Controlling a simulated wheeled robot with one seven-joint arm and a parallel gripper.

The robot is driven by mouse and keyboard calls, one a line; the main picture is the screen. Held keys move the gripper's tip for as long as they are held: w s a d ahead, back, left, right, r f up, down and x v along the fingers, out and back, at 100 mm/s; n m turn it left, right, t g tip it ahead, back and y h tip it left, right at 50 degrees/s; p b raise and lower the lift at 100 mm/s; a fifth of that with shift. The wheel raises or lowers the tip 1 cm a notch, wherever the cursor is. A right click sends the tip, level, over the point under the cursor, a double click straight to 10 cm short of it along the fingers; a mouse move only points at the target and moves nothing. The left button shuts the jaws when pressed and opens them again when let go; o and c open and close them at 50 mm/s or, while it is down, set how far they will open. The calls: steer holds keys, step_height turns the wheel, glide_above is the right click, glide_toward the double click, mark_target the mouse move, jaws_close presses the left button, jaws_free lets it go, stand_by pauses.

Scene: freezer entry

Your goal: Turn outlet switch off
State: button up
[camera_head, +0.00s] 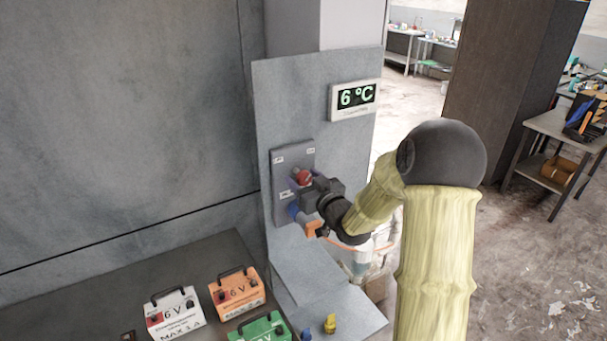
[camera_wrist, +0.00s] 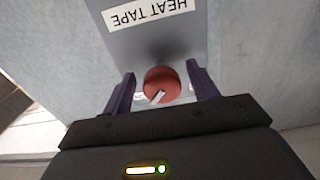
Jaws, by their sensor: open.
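The outlet switch is a red round knob (camera_head: 304,177) with a pale pointer mark on a grey box (camera_head: 281,160) fixed to an upright grey panel. In the wrist view the red knob (camera_wrist: 162,85) sits between the two dark fingers of my gripper (camera_wrist: 161,84). The fingers stand apart, one on each side of the knob, with a gap to it. A label reading "HEAT TAPE" (camera_wrist: 148,11) shows upside down above the knob. In the head view my gripper (camera_head: 308,189) is at the box and hides part of it.
A small yellow object (camera_head: 330,323) lies on the panel's base.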

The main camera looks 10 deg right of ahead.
steer(key=shift+s+r, duration=0.1)
steer(key=shift+s, duration=0.05)
steer(key=shift+a, duration=0.1)
steer(key=c, duration=1)
steer(key=shift+f+n+b, duration=0.2)
steer(key=shift+n+b, duration=0.1)
steer(key=shift+b, duration=0.6)
steer(key=n+b, duration=0.3)
steer(key=b, duration=0.3)
steer(key=shift+f, duration=0.15)
steer(key=n+b, duration=0.4)
steer(key=b, duration=0.4)
steer(key=shift+n, duration=0.4)
steer(key=n+b, duration=0.5)
steer(key=b, duration=0.2)
steer(key=shift+n, duration=0.3)
steer(key=n+b, duration=0.3)
steer(key=n, duration=0.1)
steer(key=shift+r+b, duration=0.35)
steer(key=shift+w, duration=0.2)
